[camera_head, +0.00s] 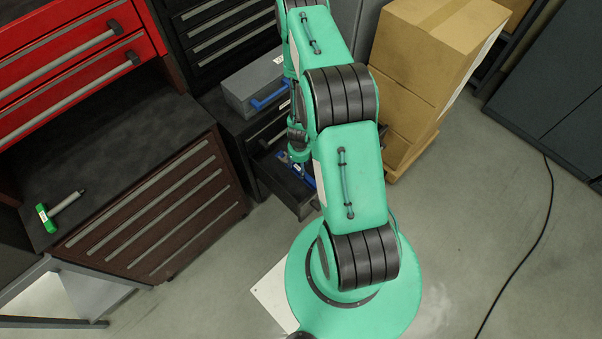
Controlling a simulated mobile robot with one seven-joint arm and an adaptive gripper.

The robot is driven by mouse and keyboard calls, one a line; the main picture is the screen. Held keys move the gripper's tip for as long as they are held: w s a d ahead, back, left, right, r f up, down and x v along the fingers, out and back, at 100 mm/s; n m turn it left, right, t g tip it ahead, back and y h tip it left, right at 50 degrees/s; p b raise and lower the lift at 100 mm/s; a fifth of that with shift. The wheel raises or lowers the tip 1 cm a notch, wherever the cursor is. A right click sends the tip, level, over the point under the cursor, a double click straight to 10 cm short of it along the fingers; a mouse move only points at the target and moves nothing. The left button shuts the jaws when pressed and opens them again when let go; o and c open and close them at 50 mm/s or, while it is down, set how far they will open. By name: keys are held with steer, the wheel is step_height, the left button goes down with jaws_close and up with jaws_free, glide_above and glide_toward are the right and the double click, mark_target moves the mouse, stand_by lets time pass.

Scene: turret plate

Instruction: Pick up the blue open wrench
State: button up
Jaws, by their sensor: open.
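An open drawer (299,207) of the dark cabinet holds blue items (305,176). One of them may be the blue open wrench, but they are too small and too covered by my arm to tell. My gripper (297,166) points down over this drawer at the end of my green arm. It is small and partly hidden, and it is open. I cannot tell whether its fingers touch anything in the drawer.
A grey toolbox (252,80) with a blue handle stands on the cabinet behind the drawer. Cardboard boxes (405,98) are stacked to the right. A green-headed hammer (59,205) lies on the dark worktop (120,140) at left. The floor (470,210) at right is clear except for a black cable.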

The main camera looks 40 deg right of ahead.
steer(key=shift+f+b, duration=0.8)
steer(key=shift+f, duration=1.5)
jaws_close()
steer(key=shift+r, duration=0.1)
step_height(320, 180, up, 10)
steer(key=p, duration=0.4)
